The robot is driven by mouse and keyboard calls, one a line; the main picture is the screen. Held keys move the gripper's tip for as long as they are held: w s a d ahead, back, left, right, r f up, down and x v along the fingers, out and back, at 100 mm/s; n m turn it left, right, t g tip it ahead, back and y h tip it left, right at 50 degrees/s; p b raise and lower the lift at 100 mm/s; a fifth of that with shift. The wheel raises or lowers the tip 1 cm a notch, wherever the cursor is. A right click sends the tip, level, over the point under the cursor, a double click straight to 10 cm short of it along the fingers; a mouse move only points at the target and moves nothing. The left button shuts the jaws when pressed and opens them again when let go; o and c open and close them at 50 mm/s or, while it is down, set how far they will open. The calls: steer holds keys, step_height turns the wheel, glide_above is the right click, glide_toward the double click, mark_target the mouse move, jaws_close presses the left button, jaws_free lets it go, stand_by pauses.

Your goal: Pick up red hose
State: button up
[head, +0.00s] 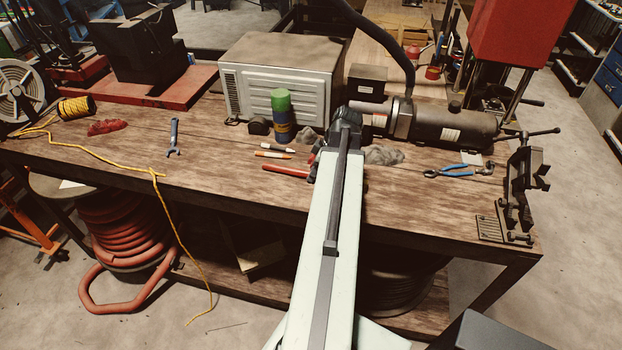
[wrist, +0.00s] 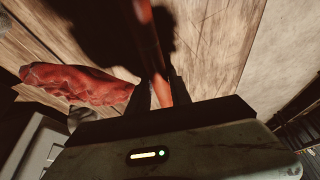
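A thin red hose (head: 287,170) lies on the wooden workbench in the head view. Its right end disappears behind my arm. In the wrist view a red, rod-like length of hose (wrist: 150,40) runs down from the top edge between my gripper's dark fingers (wrist: 161,90). One finger stands on each side of it, with little visible gap. Whether they press on it is not clear.
A crumpled red cloth (wrist: 80,84) lies left of the fingers in the wrist view. Markers (head: 272,154), a green-capped can (head: 281,115), blue-handled pliers (head: 458,171) and a vise (head: 522,185) are on the bench (head: 225,180). Bare wood shows left of the hose.

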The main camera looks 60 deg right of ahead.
jaws_close()
steer(key=shift+r+p, duration=0.6)
step_height(320, 180, up, 3)
steer(key=p, duration=0.3)
steer(key=shift+r, duration=0.2)
steer(key=s+d, duration=0.3)
steer(key=s, duration=0.1)
steer(key=s+d, duration=0.2)
steer(key=s, duration=0.3)
steer(key=s+d, duration=0.3)
steer(key=s, duration=0.1)
steer(key=shift+s+d+r+p, duration=0.2)
steer(key=shift+s+d+p, duration=0.1)
steer(key=shift+p, duration=0.1)
steer(key=shift+a, duration=0.1)
